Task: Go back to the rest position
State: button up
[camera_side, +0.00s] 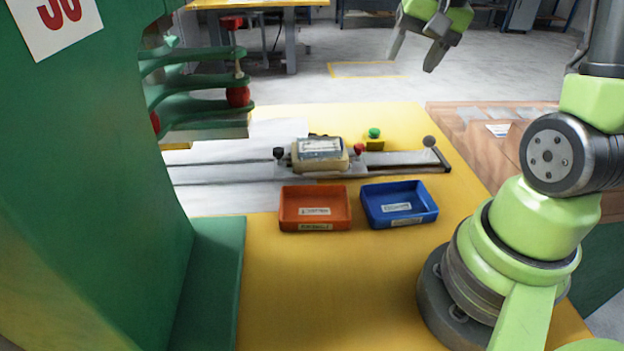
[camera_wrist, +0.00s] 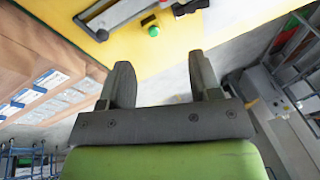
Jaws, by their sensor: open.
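My gripper (camera_side: 418,48) is raised high above the far side of the yellow table, at the top of the side view. Its two grey fingers are spread apart with nothing between them. In the wrist view the open fingers (camera_wrist: 160,85) also show empty, with the yellow table's edge beyond them. The gripper is well clear of everything on the table (camera_side: 310,270).
A green button (camera_side: 374,132) is behind. A green press (camera_side: 90,180) stands at left, a brown table (camera_side: 500,150) at right.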

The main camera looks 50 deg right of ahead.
jog(key=s+a+r+n+t, duration=0.1)
jog(key=s+a+r+n, duration=0.1)
jog(key=a, duration=0.4)
jog(key=s+a+r+n+t+y, duration=0.1)
jog(key=s+a+r+n, duration=0.1)
jog(key=a, duration=0.4)
jog(key=s+a+r+n+t+y, duration=0.1)
jog(key=s+a+r+n, duration=0.1)
jog(key=s+a, duration=0.3)
jog(key=shift+s+a+n+t, duration=0.3)
jog(key=shift+s+a+n, duration=0.1)
jog(key=shift+a+n, duration=0.4)
